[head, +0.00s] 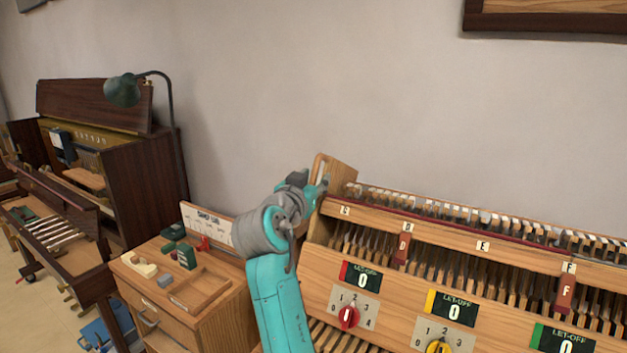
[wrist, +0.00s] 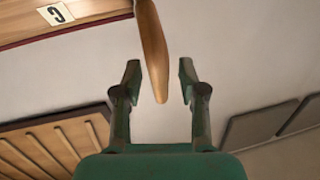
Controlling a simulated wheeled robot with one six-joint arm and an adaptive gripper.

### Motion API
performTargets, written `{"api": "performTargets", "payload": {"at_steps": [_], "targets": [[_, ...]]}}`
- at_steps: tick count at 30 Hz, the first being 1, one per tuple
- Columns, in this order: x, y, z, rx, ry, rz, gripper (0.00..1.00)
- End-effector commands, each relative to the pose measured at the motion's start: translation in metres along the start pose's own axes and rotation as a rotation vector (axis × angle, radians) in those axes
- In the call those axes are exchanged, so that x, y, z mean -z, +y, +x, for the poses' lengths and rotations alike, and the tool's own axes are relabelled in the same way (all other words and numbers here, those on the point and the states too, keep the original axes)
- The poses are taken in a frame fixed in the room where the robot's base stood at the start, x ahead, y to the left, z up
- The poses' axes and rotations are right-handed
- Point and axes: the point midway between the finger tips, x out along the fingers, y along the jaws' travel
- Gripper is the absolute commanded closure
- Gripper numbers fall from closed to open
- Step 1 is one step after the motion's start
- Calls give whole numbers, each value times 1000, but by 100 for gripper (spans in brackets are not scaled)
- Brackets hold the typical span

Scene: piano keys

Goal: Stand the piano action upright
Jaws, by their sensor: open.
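The piano action (head: 480,246) is a long wooden frame with rows of hammers and pale letter tags, on the right of the head view. It looks tilted, though its exact lean is hard to judge. A wooden end piece (head: 338,173) rises at its left end. My gripper (head: 325,187) is at that end piece. In the wrist view my gripper (wrist: 160,72) is open, and a narrow wooden edge (wrist: 152,50) lies between its two fingers, with gaps showing on both sides. Part of the action's rail with a letter tag (wrist: 55,13) shows at the upper left there.
Panels with counters and knobs (head: 348,317) front the action. A wooden cabinet (head: 200,330) with a tray and small tools stands left of my arm. An upright piano (head: 140,190) with a green lamp (head: 122,90) is farther left.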

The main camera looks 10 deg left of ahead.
Motion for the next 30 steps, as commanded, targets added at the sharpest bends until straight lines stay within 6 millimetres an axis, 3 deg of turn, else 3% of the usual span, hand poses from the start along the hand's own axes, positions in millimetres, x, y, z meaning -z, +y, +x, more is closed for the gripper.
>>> {"api": "performTargets", "payload": {"at_steps": [2, 6, 20, 30], "targets": [[0, 0, 0, 0, 0, 0, 64], [0, 0, 0, 0, 0, 0, 99], [-2, 0, -3, 1, 13, -4, 100], [-12, -3, -23, 12, 115, -24, 100]]}}
